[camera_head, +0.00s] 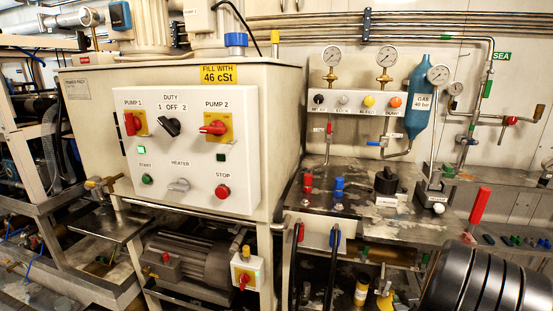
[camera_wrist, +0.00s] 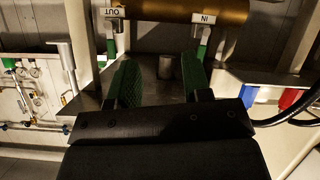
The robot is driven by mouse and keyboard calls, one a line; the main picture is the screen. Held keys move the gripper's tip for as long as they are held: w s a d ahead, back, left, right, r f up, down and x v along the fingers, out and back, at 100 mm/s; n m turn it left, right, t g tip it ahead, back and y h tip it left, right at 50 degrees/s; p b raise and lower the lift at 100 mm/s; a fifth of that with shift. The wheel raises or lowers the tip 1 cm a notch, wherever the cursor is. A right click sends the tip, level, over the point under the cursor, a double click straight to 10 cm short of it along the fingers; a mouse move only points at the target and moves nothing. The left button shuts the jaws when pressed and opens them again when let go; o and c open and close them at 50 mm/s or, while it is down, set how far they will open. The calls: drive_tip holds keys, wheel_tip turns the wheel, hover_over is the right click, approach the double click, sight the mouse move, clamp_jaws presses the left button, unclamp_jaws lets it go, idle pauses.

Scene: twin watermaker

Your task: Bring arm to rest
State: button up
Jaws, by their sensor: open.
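My gripper (camera_wrist: 160,78) shows in the wrist view with its two fingers spread apart and green pads on them. Nothing is held between the fingers. A grey metal stub (camera_wrist: 165,67) shows in the gap between them, farther off; I cannot tell how far. The fingers point toward a brass-coloured cylinder (camera_wrist: 180,9) with upside-down OUT and IN labels below it.
The head view shows a cabinet with a white pump control panel (camera_head: 188,150), a blue gas bottle (camera_head: 418,105) with gauges, and a metal worktop (camera_head: 345,190) with small valves. A red upright handle (camera_head: 480,205) stands at right. The wrist view shows a hanging black hose (camera_wrist: 290,118).

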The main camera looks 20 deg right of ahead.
drive_tip(key=w+a+r+n+g+y+p, duration=0.1)
drive_tip(key=w+a+r+g+p, duration=0.15)
drive_tip(key=a+r+p, duration=0.7)
drive_tip(key=w+a+r+g+y+p, duration=0.1)
drive_tip(key=w+a+r+p, duration=0.3)
drive_tip(key=r, duration=1)
drive_tip(key=s+a+r+g+y+p, duration=0.1)
drive_tip(key=s+a+r+p, duration=0.2)
drive_tip(key=a, duration=0.3)
drive_tip(key=s+a+r+n+g+y+p, duration=0.1)
drive_tip(key=s+a+r+y+p, duration=0.1)
drive_tip(key=a+r, duration=0.3)
drive_tip(key=s+a+r+n+g+y+p, duration=0.1)
drive_tip(key=s+a+r+p, duration=0.3)
drive_tip(key=a, duration=0.3)
drive_tip(key=shift+a+r+g+y, duration=0.3)
drive_tip(key=shift+r+g, duration=0.05)
drive_tip(key=shift+r, duration=0.05)
